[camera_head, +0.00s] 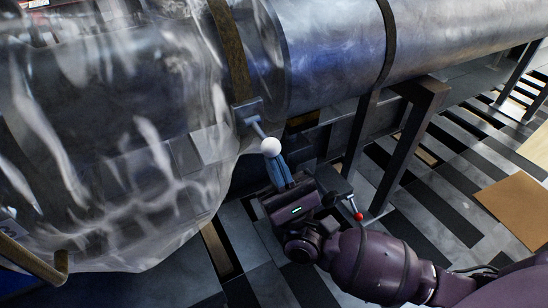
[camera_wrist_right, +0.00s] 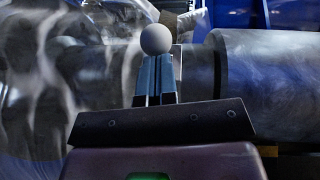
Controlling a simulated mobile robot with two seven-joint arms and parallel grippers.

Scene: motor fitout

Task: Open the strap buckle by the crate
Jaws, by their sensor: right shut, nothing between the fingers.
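A brown strap (camera_head: 230,45) runs down around a large metal cylinder wrapped partly in clear film. At its lower end is a grey metal buckle (camera_head: 250,110) with a short lever that ends in a white ball knob (camera_head: 271,147). My right gripper (camera_head: 274,160) is shut with nothing between its blue-grey fingers. Its fingertips are right at the knob, touching or nearly so; I cannot tell which. In the right wrist view the knob (camera_wrist_right: 156,39) sits just beyond the tips of the closed fingers (camera_wrist_right: 155,62). The buckle is hard to make out there. My left gripper is not in view.
Clear film (camera_head: 120,180) hangs over the left of the cylinder (camera_head: 330,45). A dark support frame (camera_head: 408,130) stands right of my gripper. A red-tipped lever (camera_head: 358,215) is close beside my right wrist. A brown panel (camera_head: 518,203) lies on the striped floor at right.

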